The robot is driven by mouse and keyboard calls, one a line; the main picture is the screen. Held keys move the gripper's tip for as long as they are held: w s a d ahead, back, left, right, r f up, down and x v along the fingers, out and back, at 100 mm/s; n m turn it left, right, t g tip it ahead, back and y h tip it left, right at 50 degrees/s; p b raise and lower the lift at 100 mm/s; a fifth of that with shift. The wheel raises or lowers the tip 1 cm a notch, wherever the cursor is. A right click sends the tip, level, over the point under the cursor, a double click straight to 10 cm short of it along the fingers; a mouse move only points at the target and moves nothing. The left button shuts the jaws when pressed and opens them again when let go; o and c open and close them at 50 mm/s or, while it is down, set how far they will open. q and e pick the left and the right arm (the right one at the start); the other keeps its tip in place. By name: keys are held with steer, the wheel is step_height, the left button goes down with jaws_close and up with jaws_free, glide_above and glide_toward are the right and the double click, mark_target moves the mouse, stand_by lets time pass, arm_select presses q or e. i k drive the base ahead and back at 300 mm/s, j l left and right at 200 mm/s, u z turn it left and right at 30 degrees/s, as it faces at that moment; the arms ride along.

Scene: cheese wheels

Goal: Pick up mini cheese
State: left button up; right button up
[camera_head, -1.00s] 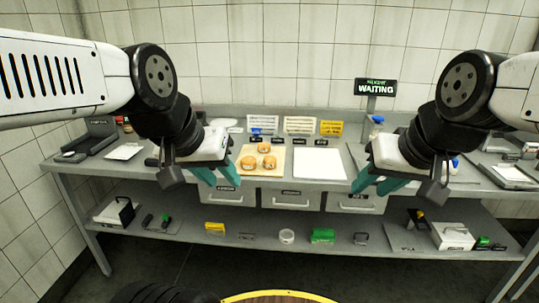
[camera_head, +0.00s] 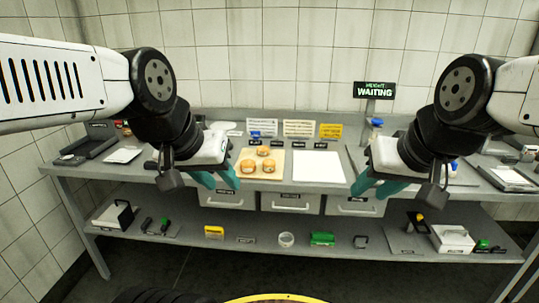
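Three small orange cheese wheels sit close together on a light wooden board (camera_head: 276,175) on the bench: a left one (camera_head: 248,166), a right one (camera_head: 269,165) and a back one (camera_head: 262,150). My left gripper (camera_head: 224,185) has teal fingers, spread apart and empty, just left of the board and in front of it. My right gripper (camera_head: 369,191) also has its teal fingers apart and empty, right of the white sheet. Neither gripper touches a cheese. Each gripper's body partly hides the bench behind it.
A white square sheet (camera_head: 317,166) lies right of the board. A "WAITING" sign (camera_head: 374,90) stands behind it. Drawers (camera_head: 291,202) hang under the bench front. A lower shelf holds a yellow item (camera_head: 214,232), a green item (camera_head: 322,239) and a white roll (camera_head: 286,240).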

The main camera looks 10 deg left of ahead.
mark_target(262, 150)
steer(key=i+j+z, duration=0.2)
steer(key=i+j, duration=0.5)
steer(key=i+j+z, duration=0.2)
steer(key=i+j, duration=0.45)
steer(key=j, duration=0.2)
